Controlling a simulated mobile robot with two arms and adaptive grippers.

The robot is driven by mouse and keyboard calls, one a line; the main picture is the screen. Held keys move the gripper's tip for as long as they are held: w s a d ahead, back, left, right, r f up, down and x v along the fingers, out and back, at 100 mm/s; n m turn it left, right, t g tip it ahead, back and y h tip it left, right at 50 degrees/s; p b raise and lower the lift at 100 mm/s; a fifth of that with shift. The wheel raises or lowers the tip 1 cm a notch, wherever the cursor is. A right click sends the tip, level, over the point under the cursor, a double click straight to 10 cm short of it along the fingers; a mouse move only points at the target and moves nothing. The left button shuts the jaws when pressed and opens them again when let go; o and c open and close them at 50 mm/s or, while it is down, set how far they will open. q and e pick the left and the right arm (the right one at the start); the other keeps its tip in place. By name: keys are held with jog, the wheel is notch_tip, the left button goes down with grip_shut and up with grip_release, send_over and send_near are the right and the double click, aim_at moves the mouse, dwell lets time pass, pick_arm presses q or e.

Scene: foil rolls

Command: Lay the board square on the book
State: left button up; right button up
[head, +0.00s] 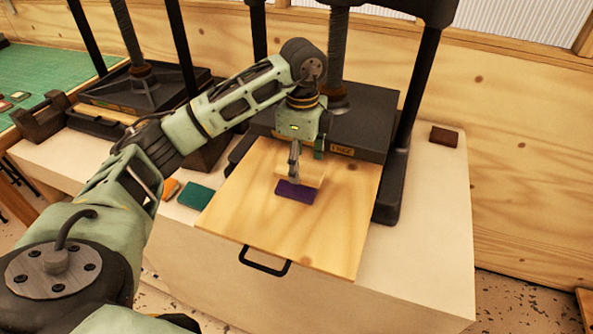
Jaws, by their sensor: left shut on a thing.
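A purple book (295,191) lies on the large pale wooden bed in front of the press. A small light-wood board (312,178) is just above it in the picture, covering part of the book's far side. My left gripper (294,172) points down and is shut on this board. I cannot tell whether the board touches the book or hangs slightly above it. The near edges of board and book look roughly parallel. The fingers hide part of the board. My right gripper is not in view.
The wooden bed (290,240) has a black handle (265,262) at its front edge. The black press (365,118) and its posts stand behind. A green book (196,196) and an orange one (169,189) lie left of the bed. A brown block (444,137) sits at right.

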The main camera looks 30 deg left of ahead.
aim_at(298, 186)
pick_arm(q)
jog(key=shift+s+a+f, duration=0.2)
jog(key=shift+s+a, duration=0.05)
jog(key=shift+a, duration=0.1)
jog(key=shift+f, duration=0.2)
notch_tip(298, 186, down, 3)
jog(key=shift+f+p, duration=0.15)
jog(key=shift+p, duration=0.75)
jog(key=shift+f, duration=0.3)
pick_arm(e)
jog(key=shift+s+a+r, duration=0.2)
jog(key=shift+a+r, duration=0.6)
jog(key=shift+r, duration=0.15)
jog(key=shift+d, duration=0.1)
pick_arm(q)
jog(key=shift+f, duration=0.15)
jog(key=o, duration=1.1)
jog(key=shift+o, duration=0.2)
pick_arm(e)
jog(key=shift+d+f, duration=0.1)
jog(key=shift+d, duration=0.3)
